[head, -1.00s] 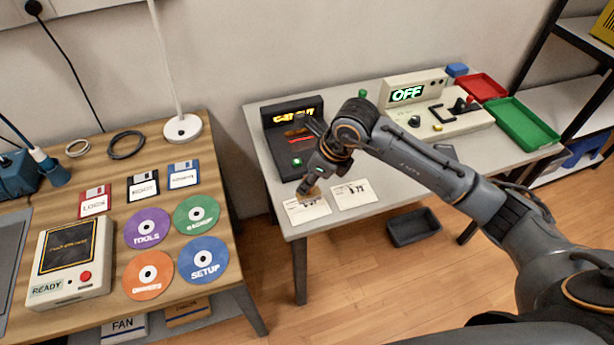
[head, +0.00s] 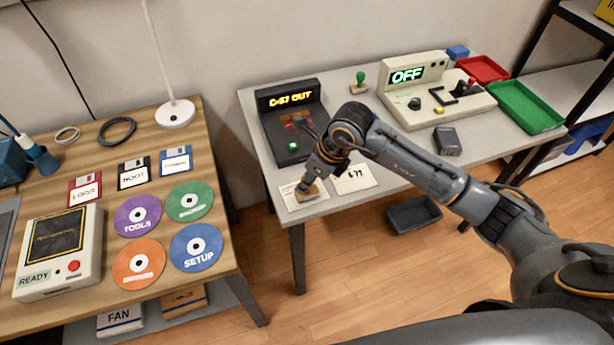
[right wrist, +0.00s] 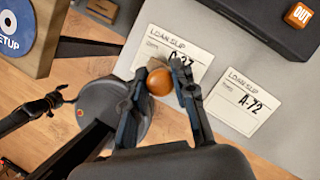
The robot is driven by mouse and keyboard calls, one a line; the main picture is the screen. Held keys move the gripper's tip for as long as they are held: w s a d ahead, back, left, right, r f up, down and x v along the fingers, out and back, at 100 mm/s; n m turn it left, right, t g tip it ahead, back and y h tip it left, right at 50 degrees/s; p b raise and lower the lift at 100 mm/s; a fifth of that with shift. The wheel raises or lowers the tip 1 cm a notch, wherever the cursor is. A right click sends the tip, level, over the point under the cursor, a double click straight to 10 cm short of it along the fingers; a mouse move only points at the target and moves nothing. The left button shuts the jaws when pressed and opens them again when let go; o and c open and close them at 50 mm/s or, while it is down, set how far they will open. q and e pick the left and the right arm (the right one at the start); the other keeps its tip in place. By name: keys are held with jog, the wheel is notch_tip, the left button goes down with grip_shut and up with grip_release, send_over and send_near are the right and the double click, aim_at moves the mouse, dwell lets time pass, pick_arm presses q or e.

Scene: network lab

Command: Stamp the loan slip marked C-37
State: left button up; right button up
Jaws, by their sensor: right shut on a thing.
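The loan slip marked C-37 (right wrist: 180,45) lies flat on the grey table; it also shows in the head view (head: 291,202). My right gripper (right wrist: 167,80) is shut on a stamp (right wrist: 160,82) with a round orange-brown knob. In the head view my right gripper (head: 308,184) is over the right part of this slip. The stamp's base is mostly hidden, and I cannot tell whether it touches the paper. The slip marked A-72 (right wrist: 242,100) lies to the right.
A dark console (head: 290,115) with an orange lit display reading OUT stands behind the slips. A green-handled stamp (head: 360,82), a beige device reading OFF (head: 435,95), a green tray (head: 525,107) and a red tray (head: 482,68) stand farther right.

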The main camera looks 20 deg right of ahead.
jog(key=shift+f, duration=0.15)
dwell(0.6)
jog(key=shift+s+f+b, duration=0.1)
jog(key=shift+f+b, duration=0.4)
jog(key=shift+b, duration=0.2)
dwell(1.4)
jog(key=shift+r, duration=0.1)
jog(key=shift+r+p, duration=0.7)
jog(key=shift+r, duration=0.25)
jog(key=shift+r+p, duration=1.4)
jog(key=shift+r, duration=1.15)
